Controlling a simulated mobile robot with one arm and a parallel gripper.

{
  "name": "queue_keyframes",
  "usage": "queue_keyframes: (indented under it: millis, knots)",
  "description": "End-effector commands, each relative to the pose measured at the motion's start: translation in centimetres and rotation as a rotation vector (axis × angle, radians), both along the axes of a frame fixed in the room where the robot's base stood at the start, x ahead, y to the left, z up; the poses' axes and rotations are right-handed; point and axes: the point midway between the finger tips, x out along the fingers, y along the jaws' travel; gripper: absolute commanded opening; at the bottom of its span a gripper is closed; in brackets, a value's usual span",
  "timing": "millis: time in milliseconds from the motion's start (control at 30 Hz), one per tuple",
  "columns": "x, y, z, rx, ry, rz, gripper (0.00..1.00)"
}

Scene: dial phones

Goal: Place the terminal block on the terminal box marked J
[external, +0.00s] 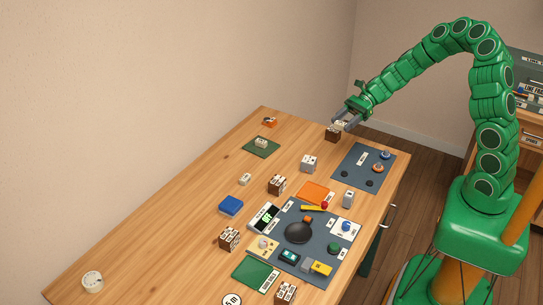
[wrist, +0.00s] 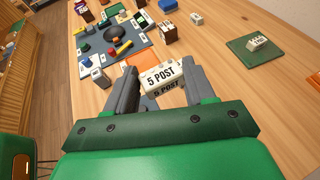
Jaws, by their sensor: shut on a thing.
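A white block lettered "5 POST" (wrist: 162,75) is held between the two fingers of my gripper (wrist: 158,92). My gripper also shows in the external view (external: 345,122), at the table's far right edge. A brown box (external: 333,135) shows right under the fingers there; I cannot tell whether the block touches it. Other brown boxes with white labelled faces stand on the table: one in the middle (external: 277,185), also in the wrist view (wrist: 168,34), one at left (external: 229,239) and one in front (external: 286,291). Their letters are too small to read, so I cannot tell which is J.
A white block (external: 261,142) sits on a green mat (external: 249,151). A white box (external: 309,163) stands near the blue-grey panel (external: 350,160). A larger panel (external: 322,233) carries a black disc (external: 298,232) and several small parts. The table's left half is mostly clear.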

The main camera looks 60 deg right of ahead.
Motion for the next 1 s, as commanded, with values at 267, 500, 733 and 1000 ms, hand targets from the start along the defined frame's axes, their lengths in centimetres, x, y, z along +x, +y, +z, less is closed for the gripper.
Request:
queue_keyframes:
  millis: [267, 500, 733, 1000]
  knots:
    - [-3.9, 4.4, 1.5, -0.006, 0.004, -0.011, 0.25]
    - [-6.1, 6.6, 2.1, -0.020, 0.007, -0.014, 0.25]
    - [-5.7, 7.2, 1.7, -0.024, 0.009, -0.014, 0.25]
    - [-2.4, 7.6, 0.2, -0.022, 0.011, -0.014, 0.25]
